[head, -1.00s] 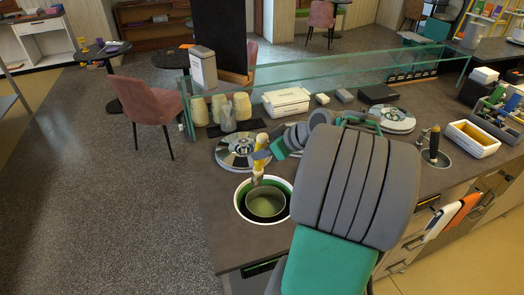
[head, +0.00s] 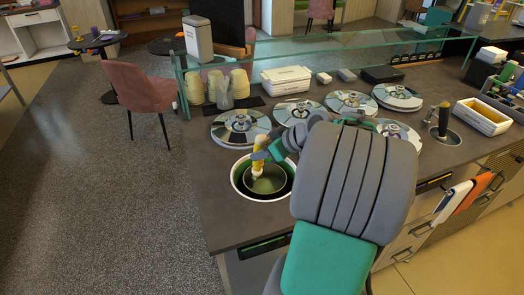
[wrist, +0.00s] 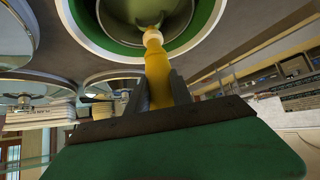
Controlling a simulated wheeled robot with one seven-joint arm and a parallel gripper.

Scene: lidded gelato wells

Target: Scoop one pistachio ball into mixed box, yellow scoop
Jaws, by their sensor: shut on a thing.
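My gripper (head: 263,155) is shut on the yellow scoop (head: 257,170), which points down into the open well (head: 236,184) at the counter's front left. In the wrist view the yellow handle (wrist: 158,75) stands between the two dark fingers (wrist: 161,88). The well has a white rim with green inside and a metallic-looking round surface (head: 272,184) within it. The scoop's tip is inside the well's mouth. I cannot tell whether it touches or holds any pistachio. No box is clearly marked as mixed; a white box (head: 286,81) stands at the back of the counter.
Round metal lids (head: 240,127) cover other wells behind and to the right. Cups (head: 232,86) and a glass guard (head: 330,48) stand at the back. A white tub (head: 482,117) and a dark-handled tool in a well (head: 443,120) are at the right.

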